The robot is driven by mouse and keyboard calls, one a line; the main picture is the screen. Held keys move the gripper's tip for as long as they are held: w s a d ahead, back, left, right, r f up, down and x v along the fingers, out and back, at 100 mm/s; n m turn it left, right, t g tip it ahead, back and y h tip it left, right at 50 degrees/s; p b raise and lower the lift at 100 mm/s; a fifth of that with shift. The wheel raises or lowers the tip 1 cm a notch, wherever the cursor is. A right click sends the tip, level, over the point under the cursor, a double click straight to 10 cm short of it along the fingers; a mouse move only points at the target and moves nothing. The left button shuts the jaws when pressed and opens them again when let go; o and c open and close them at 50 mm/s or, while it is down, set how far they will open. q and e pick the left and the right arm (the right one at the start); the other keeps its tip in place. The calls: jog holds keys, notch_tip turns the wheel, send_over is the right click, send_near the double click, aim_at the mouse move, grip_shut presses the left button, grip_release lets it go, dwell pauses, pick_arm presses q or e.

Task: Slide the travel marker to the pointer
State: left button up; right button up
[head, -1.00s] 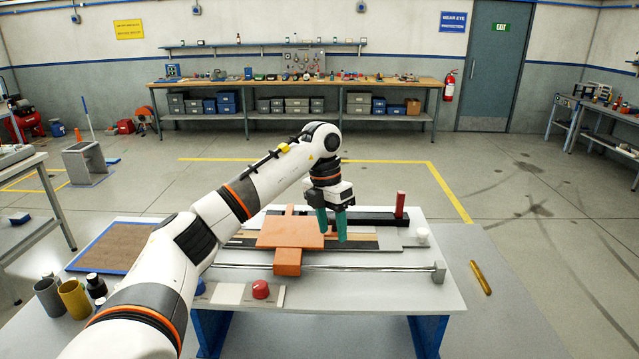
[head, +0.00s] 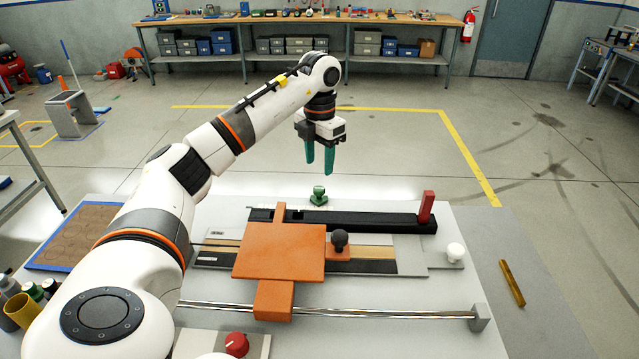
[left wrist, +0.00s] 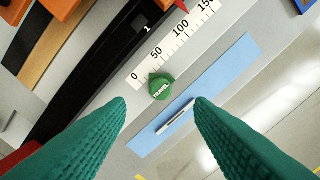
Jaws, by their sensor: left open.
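The travel marker is a green knob (head: 319,196) at the far side of the bench, behind the black rail. In the left wrist view the knob (left wrist: 161,87), lettered TRAVEL, stands beside the white scale (left wrist: 172,47), near its 0 and 50 marks. A small red tip (left wrist: 178,4), perhaps the pointer, shows at the top edge near the 100 mark. My left gripper (head: 319,168) is open, pointing down above the far edge. Its green fingers (left wrist: 158,112) are apart and empty, with the knob ahead between them. My right gripper is out of view.
An orange carriage (head: 280,252) with a black knob (head: 340,239) sits across the black rail (head: 370,222) and a steel rod (head: 390,313). A red block (head: 426,207) stands at the rail's right end. A blue strip (left wrist: 225,75) carries a slim silver piece (left wrist: 176,117).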

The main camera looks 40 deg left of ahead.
aim_at(318, 188)
pick_arm(q)
notch_tip(318, 188, down, 8)
jog(key=p, duration=0.2)
jog(key=shift+a+r+p, duration=0.1)
jog(key=shift+r+p, duration=0.1)
jog(key=shift+p, duration=0.15)
jog(key=shift+f, duration=0.65)
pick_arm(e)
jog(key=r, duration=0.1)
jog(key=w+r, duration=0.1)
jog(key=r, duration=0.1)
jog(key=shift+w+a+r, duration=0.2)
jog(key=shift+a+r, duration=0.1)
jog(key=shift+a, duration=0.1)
pick_arm(q)
grip_shut()
jog(key=shift+a, duration=0.1)
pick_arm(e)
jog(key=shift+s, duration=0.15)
